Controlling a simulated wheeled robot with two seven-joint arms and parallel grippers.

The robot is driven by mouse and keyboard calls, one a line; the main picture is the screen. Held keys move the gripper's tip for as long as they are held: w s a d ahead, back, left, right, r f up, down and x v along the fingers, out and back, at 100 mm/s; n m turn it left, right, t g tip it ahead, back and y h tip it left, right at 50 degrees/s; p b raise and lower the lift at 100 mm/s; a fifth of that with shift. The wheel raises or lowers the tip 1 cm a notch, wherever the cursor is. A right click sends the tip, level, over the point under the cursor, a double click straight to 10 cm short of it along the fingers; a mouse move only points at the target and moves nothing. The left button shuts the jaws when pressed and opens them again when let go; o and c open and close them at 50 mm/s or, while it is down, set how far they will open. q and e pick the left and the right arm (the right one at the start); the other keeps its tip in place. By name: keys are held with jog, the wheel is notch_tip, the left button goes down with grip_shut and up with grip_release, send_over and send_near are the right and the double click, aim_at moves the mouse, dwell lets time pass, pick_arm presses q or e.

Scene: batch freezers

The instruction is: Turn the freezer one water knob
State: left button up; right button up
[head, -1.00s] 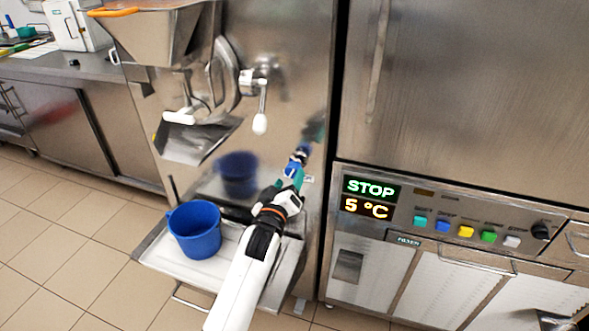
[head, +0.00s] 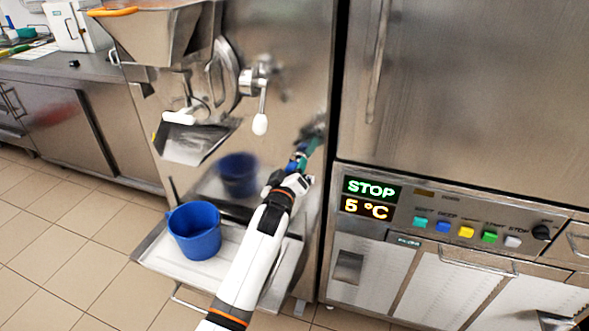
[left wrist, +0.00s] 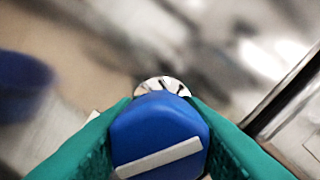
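The water knob (left wrist: 155,135) is blue with a white bar across its face, and it fills the lower middle of the left wrist view. In the head view it is a small blue spot (head: 296,163) on the steel front of the freezer, partly hidden by my gripper. My left gripper (left wrist: 157,125) has one green finger on each side of the knob, both appearing to touch it. In the head view the left gripper (head: 303,157) is at the machine's lower right front. My right gripper cannot be made out.
A blue bucket (head: 194,231) stands on the steel drip tray (head: 163,258), left of my arm. A lever with a white ball (head: 260,124) hangs above. A control panel with a STOP display (head: 371,188) and coloured buttons is to the right.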

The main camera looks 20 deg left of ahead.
dwell(0.3)
pick_arm(q)
jog(key=m, duration=0.3)
jog(key=shift+p, duration=0.35)
jog(key=m, duration=0.3)
jog(key=shift+f+m+p, duration=0.1)
jog(key=shift+m+p, duration=0.2)
jog(key=shift+m, duration=0.1)
jog(key=m, duration=0.6)
jog(key=shift+m+t+h, duration=0.3)
jog(key=shift+h, duration=0.1)
jog(key=o, duration=1)
jog(key=s, duration=1.2)
jog(key=shift+a+f+p, duration=0.15)
jog(key=shift+f+p, duration=0.15)
